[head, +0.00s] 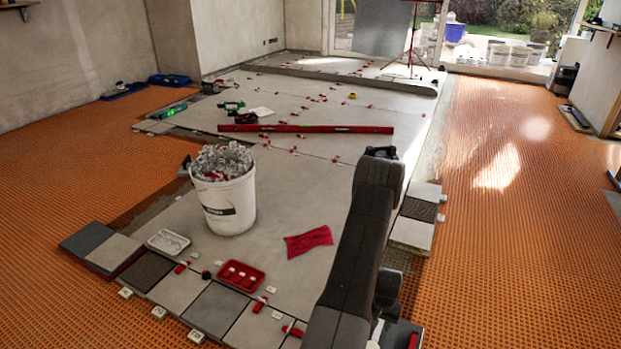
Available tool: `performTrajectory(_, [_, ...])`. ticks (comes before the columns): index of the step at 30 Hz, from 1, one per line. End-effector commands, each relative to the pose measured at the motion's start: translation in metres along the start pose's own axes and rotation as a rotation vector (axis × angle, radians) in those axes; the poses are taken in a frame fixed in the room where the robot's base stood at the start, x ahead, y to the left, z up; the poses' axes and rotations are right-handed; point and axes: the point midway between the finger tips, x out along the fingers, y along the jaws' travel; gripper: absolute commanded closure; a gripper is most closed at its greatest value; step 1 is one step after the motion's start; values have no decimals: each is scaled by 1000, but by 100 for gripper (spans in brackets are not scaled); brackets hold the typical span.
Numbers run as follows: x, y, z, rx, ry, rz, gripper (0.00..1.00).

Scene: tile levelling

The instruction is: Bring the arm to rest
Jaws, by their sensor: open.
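My arm (359,228) rises from the bottom edge, right of the middle, to a bend near the small grey tiles at the right edge of the slab. A lower dark part of my arm (388,287) shows just right of it. I cannot make out my gripper or its fingers; the arm or the lower picture edge hides them. Nothing held can be seen.
Large grey tiles (330,108) cover the middle floor, with orange matting (500,220) on both sides.

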Motion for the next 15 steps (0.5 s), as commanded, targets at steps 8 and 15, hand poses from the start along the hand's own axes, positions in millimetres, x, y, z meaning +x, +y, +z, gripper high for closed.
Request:
performTrajectory(8, [38, 0, 1, 0, -2, 0, 57])
performTrajectory(15, [87, 0, 1, 0, -2, 0, 57])
